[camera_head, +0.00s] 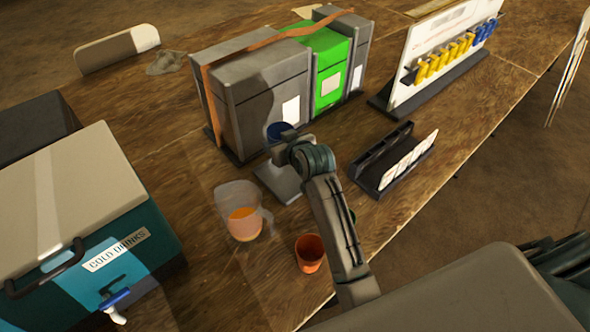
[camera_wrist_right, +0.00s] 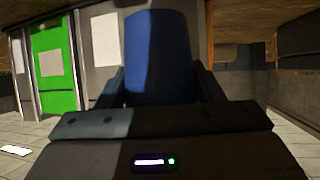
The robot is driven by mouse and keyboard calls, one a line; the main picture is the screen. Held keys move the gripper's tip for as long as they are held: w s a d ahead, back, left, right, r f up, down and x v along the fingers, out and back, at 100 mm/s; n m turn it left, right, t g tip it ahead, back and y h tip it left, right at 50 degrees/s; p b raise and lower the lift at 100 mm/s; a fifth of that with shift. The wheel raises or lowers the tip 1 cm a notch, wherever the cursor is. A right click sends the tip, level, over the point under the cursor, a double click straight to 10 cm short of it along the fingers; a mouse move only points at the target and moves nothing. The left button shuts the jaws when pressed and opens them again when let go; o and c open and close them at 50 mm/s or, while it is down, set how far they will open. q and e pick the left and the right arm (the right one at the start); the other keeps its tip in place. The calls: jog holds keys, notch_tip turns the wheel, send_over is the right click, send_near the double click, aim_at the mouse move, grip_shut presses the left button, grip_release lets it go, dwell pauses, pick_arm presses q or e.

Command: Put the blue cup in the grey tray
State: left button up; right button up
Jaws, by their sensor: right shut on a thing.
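The blue cup (camera_head: 280,131) is in my right gripper (camera_head: 283,143), mostly hidden by it in the head view. In the right wrist view the cup (camera_wrist_right: 160,50) stands large between the two fingers, which are shut on it. A pale grey flat piece (camera_head: 284,186) shows below the gripper, partly covered by it. A dark grey open holder (camera_head: 372,171) with white labels lies to the right of the gripper. I cannot tell which of the two is the grey tray. My left gripper is not in view.
A clear jug with orange liquid (camera_head: 243,224) and an orange cup (camera_head: 310,252) stand nearer on the table. Grey and green cases (camera_head: 259,80) stand behind the gripper. A drinks cooler (camera_head: 70,220) fills the left. A white board with yellow and blue pieces (camera_head: 430,55) stands at back right.

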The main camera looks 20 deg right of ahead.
jog(key=shift+w+f, duration=0.35)
jog(key=shift+f, duration=0.25)
jog(key=shift+w+f, duration=0.35)
jog(key=shift+f, duration=0.25)
send_over(282, 180)
notch_tip(282, 180, down, 5)
jog(key=shift+f+p, duration=0.5)
jog(key=shift+f, duration=0.3)
notch_tip(282, 180, down, 3)
jog(key=shift+f+p, duration=0.15)
jog(key=shift+p, duration=0.15)
jog(key=shift+f, duration=0.25)
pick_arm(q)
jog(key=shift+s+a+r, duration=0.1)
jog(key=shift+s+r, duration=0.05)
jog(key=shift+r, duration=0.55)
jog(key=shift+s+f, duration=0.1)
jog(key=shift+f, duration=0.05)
pick_arm(e)
jog(key=shift+f, duration=0.15)
jog(key=o, duration=1)
